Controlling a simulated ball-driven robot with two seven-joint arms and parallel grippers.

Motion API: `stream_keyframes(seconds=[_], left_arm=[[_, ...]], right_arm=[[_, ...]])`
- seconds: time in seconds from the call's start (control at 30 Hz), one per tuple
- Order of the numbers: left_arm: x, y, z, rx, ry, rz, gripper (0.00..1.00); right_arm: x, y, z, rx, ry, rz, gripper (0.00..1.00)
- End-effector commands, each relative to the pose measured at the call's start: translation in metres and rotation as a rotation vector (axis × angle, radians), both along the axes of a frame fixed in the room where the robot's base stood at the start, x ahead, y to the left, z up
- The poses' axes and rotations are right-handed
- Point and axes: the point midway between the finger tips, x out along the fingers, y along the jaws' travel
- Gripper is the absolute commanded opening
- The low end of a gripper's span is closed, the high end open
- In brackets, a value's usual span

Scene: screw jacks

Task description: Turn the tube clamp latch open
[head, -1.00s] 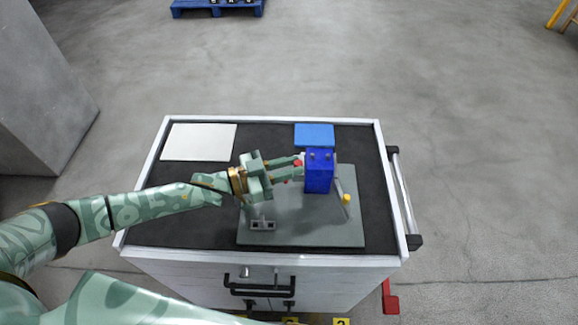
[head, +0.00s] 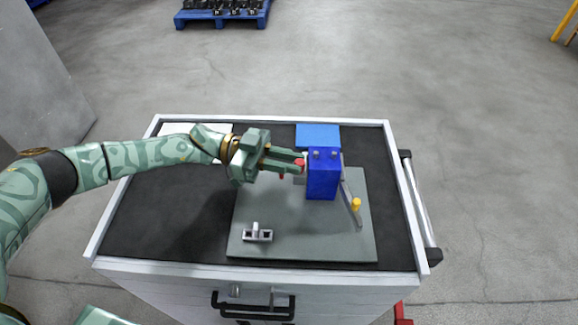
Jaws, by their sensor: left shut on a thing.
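A blue block (head: 323,178) with two small grey studs on top stands on a grey base plate (head: 300,235). My left gripper (head: 300,162) reaches in from the left, its fingers pointing right, close to the block's upper left side. It is shut on a small part there, mostly hidden by the fingers; bits of red and white show at the fingertips. I take this part to be the tube clamp latch, but its shape and angle cannot be made out. A grey bar with a yellow knob (head: 356,204) slants down along the block's right side. My right gripper is not in view.
A small grey bracket (head: 258,234) sits at the plate's front left. A flat blue piece (head: 318,135) and a white sheet (head: 200,129) lie at the back of the dark cart top (head: 165,220). The left and right strips of the top are clear.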

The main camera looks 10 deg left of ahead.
Motion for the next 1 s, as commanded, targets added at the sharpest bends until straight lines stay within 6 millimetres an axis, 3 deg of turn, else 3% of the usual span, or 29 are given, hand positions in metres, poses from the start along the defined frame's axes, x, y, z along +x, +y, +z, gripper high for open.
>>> stream_keyframes(seconds=[0.57,0.6,0.63,1.0], left_arm=[[0.0011,0.0005,0.0003,0.001,-0.001,-0.033,0.00],[0.0011,0.0005,0.0003,0.001,-0.001,-0.032,0.30],[0.0011,0.0004,0.0003,0.001,-0.001,-0.032,0.39],[0.0009,0.0001,0.0003,0.000,-0.001,-0.033,0.41]], right_arm=[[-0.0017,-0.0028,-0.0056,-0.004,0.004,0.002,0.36],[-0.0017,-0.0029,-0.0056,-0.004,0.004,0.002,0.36],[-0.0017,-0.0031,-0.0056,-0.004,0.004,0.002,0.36],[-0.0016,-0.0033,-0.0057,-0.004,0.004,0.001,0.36]])
